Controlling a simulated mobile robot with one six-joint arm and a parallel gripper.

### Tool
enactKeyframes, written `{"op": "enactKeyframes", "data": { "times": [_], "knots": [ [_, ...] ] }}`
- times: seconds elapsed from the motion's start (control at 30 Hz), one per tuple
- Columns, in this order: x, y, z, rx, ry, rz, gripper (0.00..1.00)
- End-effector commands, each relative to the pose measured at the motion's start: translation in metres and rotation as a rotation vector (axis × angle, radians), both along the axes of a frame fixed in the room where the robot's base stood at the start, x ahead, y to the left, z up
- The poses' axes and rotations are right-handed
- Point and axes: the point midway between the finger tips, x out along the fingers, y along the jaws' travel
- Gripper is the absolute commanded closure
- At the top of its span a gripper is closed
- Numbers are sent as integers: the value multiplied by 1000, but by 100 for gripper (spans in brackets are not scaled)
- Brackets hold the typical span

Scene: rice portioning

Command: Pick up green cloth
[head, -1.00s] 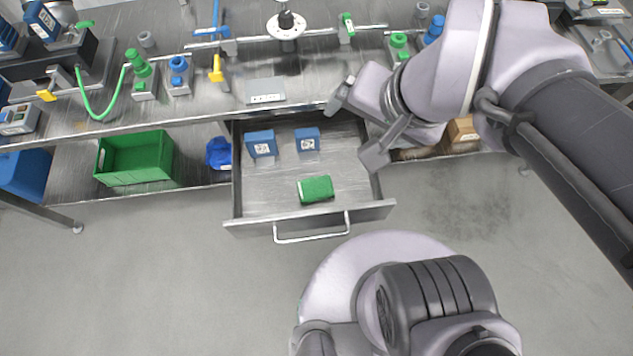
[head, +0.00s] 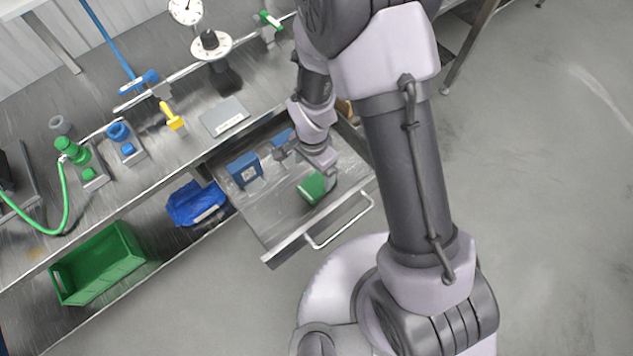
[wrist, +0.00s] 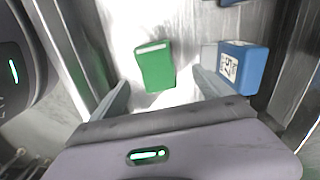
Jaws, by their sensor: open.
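The green cloth (head: 312,187) is a small folded block lying in the open metal drawer, near the drawer's front. In the wrist view the green cloth (wrist: 155,66) lies ahead of and between my two spread fingers, apart from both. My gripper (head: 304,166) is over the drawer beside the cloth, and in the wrist view my gripper (wrist: 160,92) is open and empty. In the head view my wrist and fingers cover part of the cloth's surroundings.
A blue box (head: 246,170) stands in the drawer (head: 268,222), and another blue box (head: 283,138) is partly hidden behind my arm. In the wrist view a blue box (wrist: 243,68) is close to my right finger. The drawer walls surround the space.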

Motion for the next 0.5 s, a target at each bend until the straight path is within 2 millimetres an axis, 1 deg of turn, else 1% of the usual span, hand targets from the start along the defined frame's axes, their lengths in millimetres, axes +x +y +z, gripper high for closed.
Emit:
{"op": "enactKeyframes", "data": {
  "times": [0.03, 0.17, 0.23, 0.33, 0.4, 0.5],
  "knots": [
    [0, 0, -9, 0, 0, 0, 11],
    [0, -1, -18, 0, 0, -1, 11],
    [-1, -4, -28, 0, 0, -1, 11],
    [-4, -9, -50, -1, 1, -1, 11],
    [-4, -8, -63, -1, 1, -1, 11],
    [-3, -8, -65, 1, -2, 0, 11]
  ]
}}
